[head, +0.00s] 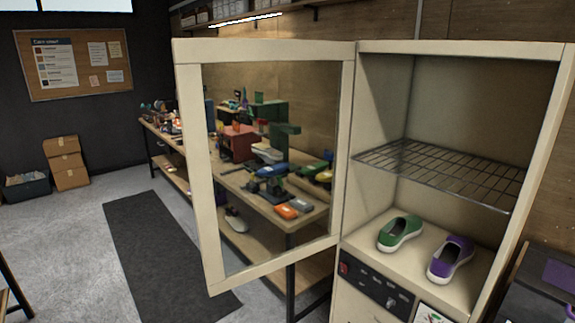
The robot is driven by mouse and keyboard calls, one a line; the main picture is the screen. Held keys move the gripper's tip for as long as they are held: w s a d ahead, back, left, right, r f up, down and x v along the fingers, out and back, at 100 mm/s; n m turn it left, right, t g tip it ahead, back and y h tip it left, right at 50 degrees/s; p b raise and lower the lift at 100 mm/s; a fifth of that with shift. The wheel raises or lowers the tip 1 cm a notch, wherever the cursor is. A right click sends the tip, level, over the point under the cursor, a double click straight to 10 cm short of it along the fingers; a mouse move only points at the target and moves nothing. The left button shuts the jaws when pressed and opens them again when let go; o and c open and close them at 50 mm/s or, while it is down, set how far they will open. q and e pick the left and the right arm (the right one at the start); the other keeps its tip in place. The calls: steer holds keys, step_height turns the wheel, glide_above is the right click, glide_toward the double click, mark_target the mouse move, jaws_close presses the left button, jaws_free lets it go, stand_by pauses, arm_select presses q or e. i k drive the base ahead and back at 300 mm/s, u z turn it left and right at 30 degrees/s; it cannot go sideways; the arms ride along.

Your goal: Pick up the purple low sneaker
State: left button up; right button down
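The purple low sneaker (451,260) sits upright on the floor of an open cream cabinet (450,48), at the right in the head view. Its white-rimmed opening shows, and its toe points toward the lower left. A green low sneaker (400,233) stands just left of it on the same cabinet floor, apart from it. A wire rack (440,172) is above both shoes. Neither of my grippers is in the head view.
The cabinet's glazed door (196,180) stands open to the left. Behind it is a cluttered workbench (265,208). A dark surface (540,275) lies at the right edge. Grey floor with a dark mat (150,240) is open at the left.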

mark_target(456, 253)
steer(key=u, duration=1.9)
steer(key=i, duration=3)
steer(key=z, duration=4.05)
steer(key=i, duration=1.05)
steer(key=z, duration=0.05)
